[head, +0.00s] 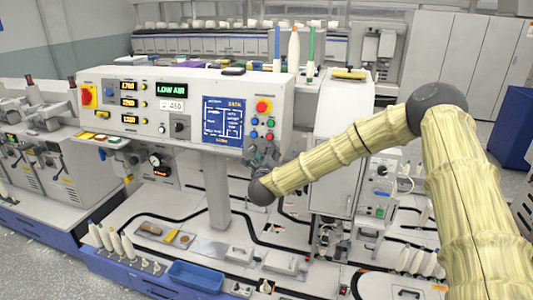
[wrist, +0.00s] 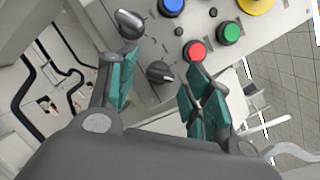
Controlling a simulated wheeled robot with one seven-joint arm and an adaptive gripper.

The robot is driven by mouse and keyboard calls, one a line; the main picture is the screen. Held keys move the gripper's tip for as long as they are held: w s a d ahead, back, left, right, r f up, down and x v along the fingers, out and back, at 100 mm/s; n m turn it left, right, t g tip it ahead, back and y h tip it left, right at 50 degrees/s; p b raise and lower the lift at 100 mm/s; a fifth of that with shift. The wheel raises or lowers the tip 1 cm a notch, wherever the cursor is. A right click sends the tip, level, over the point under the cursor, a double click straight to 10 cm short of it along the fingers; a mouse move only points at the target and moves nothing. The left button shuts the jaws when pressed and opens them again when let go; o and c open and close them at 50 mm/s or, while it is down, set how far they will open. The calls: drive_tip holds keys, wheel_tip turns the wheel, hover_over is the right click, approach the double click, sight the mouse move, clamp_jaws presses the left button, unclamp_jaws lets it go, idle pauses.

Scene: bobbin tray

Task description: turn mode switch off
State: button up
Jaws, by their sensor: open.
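A dark rotary knob (wrist: 160,72) shows between the fingertips, and a second grey knob (wrist: 130,23) sits beyond the left finger. I cannot tell which is the mode switch; both are hidden by my gripper in the head view. No contact with a knob is clear.
A red button (wrist: 197,50) and a green button (wrist: 229,33) are close to the right finger. A red emergency stop (head: 263,105) sits above them. Another black knob (head: 180,126) is mid-panel. A blue tray (head: 195,277) and white bobbins are on the bench below.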

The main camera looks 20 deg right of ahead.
drive_tip(key=c, duration=1)
drive_tip(key=shift+c, duration=0.2)
drive_tip(key=shift+o, duration=0.2)
drive_tip(key=shift+n+b, duration=0.35)
drive_tip(key=shift+n, duration=0.05)
drive_tip(key=shift+d+r+n+g+y+b, duration=0.1)
drive_tip(key=shift+n+g+y+b, duration=0.35)
drive_tip(key=shift+n, duration=1.7)
drive_tip(key=shift+r+n+g+y+b, duration=0.15)
drive_tip(key=shift+n+g+y, duration=0.5)
drive_tip(key=shift+n, duration=1.5)
